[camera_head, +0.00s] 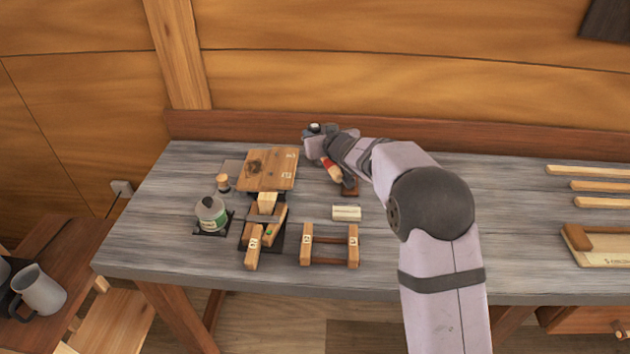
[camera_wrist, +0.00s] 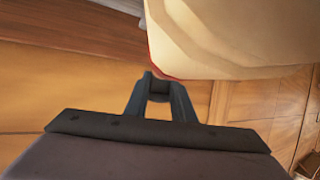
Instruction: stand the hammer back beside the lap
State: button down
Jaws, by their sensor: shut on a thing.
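The lap is the flat wooden board (camera_head: 270,170) on a small wooden stand, left of centre on the bench. My gripper (camera_head: 312,143) is above the bench, just to the right of and behind that board. It is shut on what looks like the hammer (camera_head: 331,169), whose red and pale part slants down to the right below it. A pale faceted thing with a red edge, likely the same hammer (camera_wrist: 235,35), fills the upper right of the wrist view, near my fingers (camera_wrist: 159,88). The hammer's head is not clear, and my arm hides part of this area.
A pale block (camera_head: 346,213) and a wooden frame (camera_head: 330,245) are in front. Pale strips (camera_head: 590,186) lie far right. The back wall is close behind.

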dwell(0.4)
jog(key=shift+f+b, duration=0.35)
jog(key=shift+f, duration=2.7)
jog(key=shift+f, duration=0.1)
jog(key=shift+f, duration=1.8)
jog(key=shift+f, duration=0.1)
jog(key=shift+f, duration=0.15)
jog(key=c, duration=1.5)
grip_release()
jog(key=shift+d, duration=0.1)
jog(key=shift+s, duration=0.1)
